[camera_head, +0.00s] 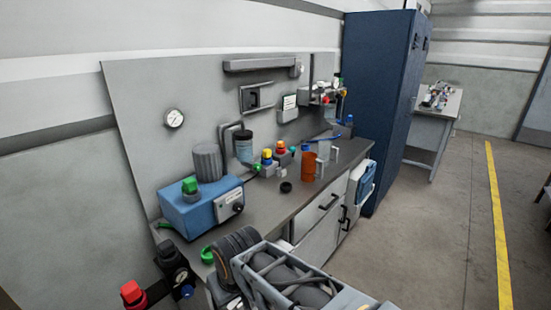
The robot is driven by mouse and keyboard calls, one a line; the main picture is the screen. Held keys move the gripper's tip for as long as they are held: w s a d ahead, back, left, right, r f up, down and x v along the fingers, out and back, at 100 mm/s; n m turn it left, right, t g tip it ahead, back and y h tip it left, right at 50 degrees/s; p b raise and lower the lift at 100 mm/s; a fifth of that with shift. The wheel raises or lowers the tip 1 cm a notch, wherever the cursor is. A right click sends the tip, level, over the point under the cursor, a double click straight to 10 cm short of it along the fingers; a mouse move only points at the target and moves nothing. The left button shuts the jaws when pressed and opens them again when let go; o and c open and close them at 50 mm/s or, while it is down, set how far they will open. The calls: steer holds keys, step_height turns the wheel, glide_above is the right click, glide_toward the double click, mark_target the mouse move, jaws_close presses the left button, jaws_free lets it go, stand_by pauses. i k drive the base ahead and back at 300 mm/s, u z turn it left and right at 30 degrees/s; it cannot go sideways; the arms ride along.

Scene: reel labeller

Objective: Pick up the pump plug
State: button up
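A blue pump-like unit (203,208) with a grey ribbed cylinder (208,162) stands at the near left end of the workbench. A green cap (190,185) sits upright on its top left. A small black round piece (286,187) lies on the bench top to the right of the unit. A green ring-shaped piece (207,254) is near the bench's front left corner. I cannot tell which of these is the pump plug. My gripper's fingertips do not show in this view.
The grey bench top (264,209) has some bare room at its near edge. An orange bottle (308,164) and small devices with coloured knobs stand further back. Grey and black machinery fills the bottom centre. A blue cabinet (378,95) stands beyond the bench; open floor lies right.

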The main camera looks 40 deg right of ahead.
mark_target(266, 153)
steer(key=z, duration=2.55)
steer(key=i, duration=2.75)
steer(key=u, duration=2.9)
